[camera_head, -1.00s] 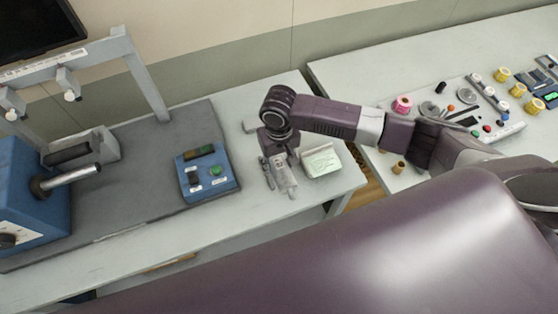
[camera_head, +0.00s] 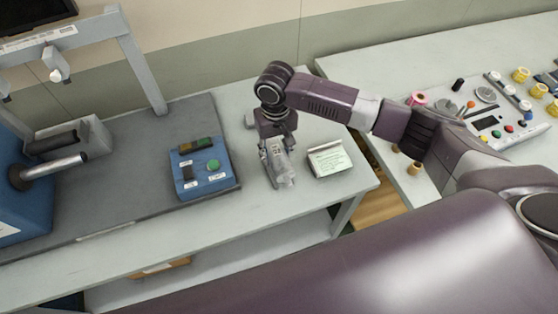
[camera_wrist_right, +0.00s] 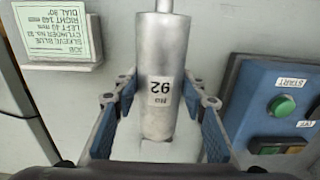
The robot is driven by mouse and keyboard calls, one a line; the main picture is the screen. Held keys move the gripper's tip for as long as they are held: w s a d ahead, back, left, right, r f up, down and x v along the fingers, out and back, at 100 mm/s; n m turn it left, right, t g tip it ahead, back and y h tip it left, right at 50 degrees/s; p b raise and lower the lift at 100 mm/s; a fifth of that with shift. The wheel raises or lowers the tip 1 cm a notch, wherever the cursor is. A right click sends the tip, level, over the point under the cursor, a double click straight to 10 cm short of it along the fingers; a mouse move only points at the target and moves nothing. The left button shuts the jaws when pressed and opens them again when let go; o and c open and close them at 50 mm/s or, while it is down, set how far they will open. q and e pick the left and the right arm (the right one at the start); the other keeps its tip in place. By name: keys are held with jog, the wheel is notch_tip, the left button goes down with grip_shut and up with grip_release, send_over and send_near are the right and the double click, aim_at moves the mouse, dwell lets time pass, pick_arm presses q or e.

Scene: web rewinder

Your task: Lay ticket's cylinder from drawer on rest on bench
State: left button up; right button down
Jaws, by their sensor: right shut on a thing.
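My right gripper (camera_head: 279,172) is shut on a grey metal cylinder (camera_wrist_right: 160,105) over the right part of the bench. In the right wrist view the cylinder lies between the blue-padded fingers. It has a small white number label that seems to read 92, and a thin shaft points to the top of the picture. The job ticket (camera_wrist_right: 58,32) is a pale green card on a white holder; in the head view it (camera_head: 330,160) stands just right of the gripper. I cannot make out the rest or whether the cylinder touches anything below. My left gripper is out of view.
A blue control box (camera_head: 200,168) with a green START button stands left of the gripper on a grey mat (camera_head: 120,195). A blue machine with a metal shaft (camera_head: 55,168) is farther left. A second table (camera_head: 400,70) at right holds small parts.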

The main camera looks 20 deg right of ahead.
jog(key=shift+f, duration=0.45)
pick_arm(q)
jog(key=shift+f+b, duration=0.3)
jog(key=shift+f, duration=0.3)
pick_arm(e)
jog(key=shift+w+f, duration=0.1)
jog(key=shift+f, duration=1.7)
jog(key=c, duration=1.1)
grip_release()
jog(key=shift+c, duration=0.2)
notch_tip(320, 180, up, 12)
